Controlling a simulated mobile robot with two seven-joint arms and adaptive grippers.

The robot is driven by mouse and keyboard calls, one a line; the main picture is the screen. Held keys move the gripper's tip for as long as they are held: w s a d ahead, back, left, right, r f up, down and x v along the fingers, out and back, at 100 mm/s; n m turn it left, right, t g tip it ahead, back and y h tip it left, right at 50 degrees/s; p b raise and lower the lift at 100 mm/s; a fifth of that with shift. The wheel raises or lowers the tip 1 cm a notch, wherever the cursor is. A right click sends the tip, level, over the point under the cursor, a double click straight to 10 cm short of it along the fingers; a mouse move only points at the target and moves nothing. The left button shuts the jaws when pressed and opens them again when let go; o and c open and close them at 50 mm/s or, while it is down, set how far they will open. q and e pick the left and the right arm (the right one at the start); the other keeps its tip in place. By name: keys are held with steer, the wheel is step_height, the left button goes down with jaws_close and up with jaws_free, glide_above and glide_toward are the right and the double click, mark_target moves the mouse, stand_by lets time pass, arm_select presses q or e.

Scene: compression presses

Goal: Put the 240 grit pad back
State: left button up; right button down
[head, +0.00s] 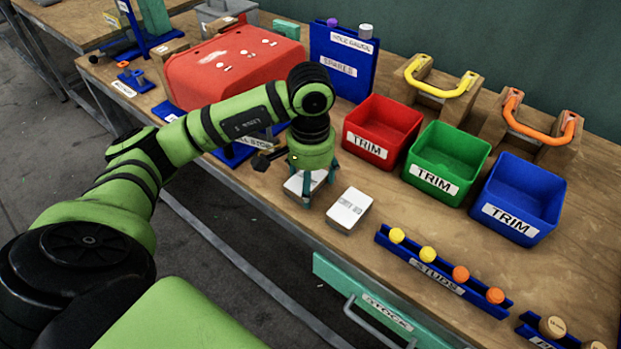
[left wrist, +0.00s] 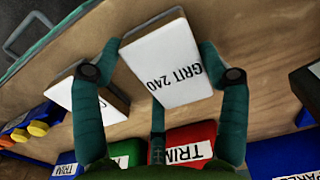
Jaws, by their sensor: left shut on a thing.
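The 240 grit pad (left wrist: 165,66), a pale block with a white face labelled "GRIT 240", is between the fingers of my left gripper in the left wrist view. In the head view my left gripper (head: 308,190) points down, shut on this pad (head: 294,187) near the table's front edge. Whether the pad touches the table or is slightly raised is hard to tell. A second white-topped pad (head: 350,207) lies just right of it; it also shows in the left wrist view (left wrist: 84,98), partly behind a finger, its label unreadable. My right gripper is not in view.
Red (head: 370,152), green (head: 432,182) and blue (head: 505,218) TRIM bins stand behind and right of the pads. A STUDS rack (head: 445,276) lies at right. A green STOCK drawer (head: 340,281) is at the front. A red case (head: 235,62) stands behind my arm.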

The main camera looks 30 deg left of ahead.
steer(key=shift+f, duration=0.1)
arm_select(q)
steer(key=shift+f, duration=0.2)
steer(key=o, duration=1)
steer(key=shift+r, duration=0.1)
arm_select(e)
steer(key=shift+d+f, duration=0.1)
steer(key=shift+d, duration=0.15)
arm_select(q)
steer(key=shift+r, duration=0.1)
steer(key=shift+r, duration=0.25)
step_height(320, 180, up, 12)
steer(key=shift+f, duration=0.2)
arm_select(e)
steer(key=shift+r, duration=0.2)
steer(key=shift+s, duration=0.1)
